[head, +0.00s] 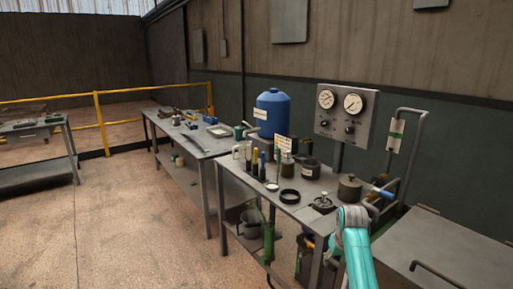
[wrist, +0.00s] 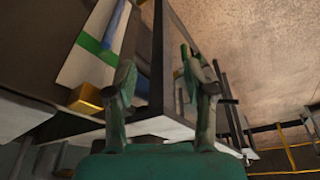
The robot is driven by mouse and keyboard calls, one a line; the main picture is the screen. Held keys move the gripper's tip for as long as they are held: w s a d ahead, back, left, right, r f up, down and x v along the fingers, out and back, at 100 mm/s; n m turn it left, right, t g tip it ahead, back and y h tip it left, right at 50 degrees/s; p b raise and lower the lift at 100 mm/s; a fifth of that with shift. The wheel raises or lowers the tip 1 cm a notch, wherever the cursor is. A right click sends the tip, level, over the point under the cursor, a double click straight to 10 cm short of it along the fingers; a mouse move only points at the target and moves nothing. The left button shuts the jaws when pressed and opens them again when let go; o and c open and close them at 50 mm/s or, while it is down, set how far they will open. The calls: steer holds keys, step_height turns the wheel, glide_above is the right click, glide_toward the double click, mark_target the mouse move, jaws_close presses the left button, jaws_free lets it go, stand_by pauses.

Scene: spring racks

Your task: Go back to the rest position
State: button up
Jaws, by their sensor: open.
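My gripper (wrist: 158,75) shows in the wrist view with its two green-grey fingers spread apart. Nothing sits between them, so it is open and empty. The wrist view is tilted, with a table frame and floor beyond the fingers. In the head view my teal arm is at the lower right, in front of the near workbench (head: 232,172). The gripper itself cannot be made out there.
The near workbench holds a blue tank (head: 272,113), a black ring (head: 289,196), a lidded pot (head: 349,188) and several jars. A gauge panel (head: 345,113) stands behind. A grey cabinet (head: 445,250) is at right. Open floor (head: 130,225) lies left, before a yellow railing (head: 101,125).

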steer(key=s+a+f+t, duration=0.1)
steer(key=s+a+f, duration=0.1)
steer(key=s+f, duration=0.6)
steer(key=s+a+f+t, duration=0.15)
steer(key=s+f, duration=0.35)
steer(key=f, duration=0.6)
steer(key=s+a+f+t, duration=0.1)
steer(key=s+f+t, duration=0.15)
steer(key=s, duration=0.65)
steer(key=s+a+f+t, duration=0.1)
steer(key=s+f, duration=0.3)
steer(key=s, duration=0.5)
steer(key=s+a+r+t, duration=0.1)
steer(key=s+r, duration=0.2)
steer(key=s, duration=0.6)
steer(key=s+a+r+t, duration=0.1)
steer(key=s+r, duration=0.3)
steer(key=s, duration=0.5)
steer(key=s+r+t, duration=0.3)
steer(key=s+r, duration=1.2)
steer(key=r, duration=0.4)
steer(key=shift+a+r+t, duration=0.2)
steer(key=shift+a+t, duration=0.1)
steer(key=shift+a, duration=0.05)
